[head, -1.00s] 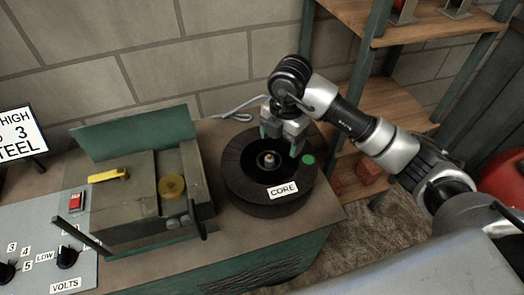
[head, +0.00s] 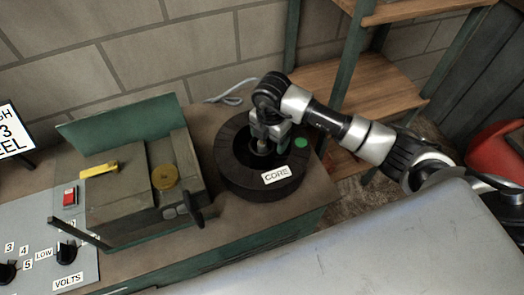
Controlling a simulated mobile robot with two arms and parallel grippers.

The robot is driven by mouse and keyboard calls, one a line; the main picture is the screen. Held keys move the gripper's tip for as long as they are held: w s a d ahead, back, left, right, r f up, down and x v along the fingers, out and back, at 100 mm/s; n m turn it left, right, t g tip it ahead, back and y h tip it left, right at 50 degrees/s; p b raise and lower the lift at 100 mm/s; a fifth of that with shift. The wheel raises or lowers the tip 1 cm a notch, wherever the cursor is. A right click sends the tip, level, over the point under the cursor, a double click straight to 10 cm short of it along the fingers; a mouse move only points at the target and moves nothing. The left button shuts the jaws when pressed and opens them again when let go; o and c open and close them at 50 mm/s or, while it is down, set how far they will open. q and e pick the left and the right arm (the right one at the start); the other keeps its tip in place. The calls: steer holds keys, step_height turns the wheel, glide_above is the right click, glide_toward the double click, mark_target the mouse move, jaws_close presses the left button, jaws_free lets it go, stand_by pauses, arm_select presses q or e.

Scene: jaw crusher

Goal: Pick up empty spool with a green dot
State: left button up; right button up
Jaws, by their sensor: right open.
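A dark round spool-like ring (head: 238,178) lies flat on the table. It has a green dot (head: 301,143) on its right rim and a white "CORE" label (head: 277,175) at the front. Its hollow middle has a small upright post, now mostly hidden by my gripper. My right gripper (head: 262,149) points down over the hollow, at the central post. It is open; whether its fingers touch the post cannot be told. My left gripper is not in view.
A machine with a green back plate (head: 122,131), yellow handle (head: 99,169) and yellow disc (head: 165,177) stands left of the ring. A control panel (head: 50,233) is at the lower left. Wooden shelves (head: 365,85) stand behind my right arm. A cable lies behind the ring.

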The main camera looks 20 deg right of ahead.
steer(key=shift+f, duration=0.45)
steer(key=shift+c, duration=0.2)
steer(key=shift+c, duration=1.2)
steer(key=c, duration=0.6)
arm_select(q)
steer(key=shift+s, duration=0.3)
arm_select(e)
steer(key=shift+c, duration=0.2)
steer(key=shift+r, duration=0.15)
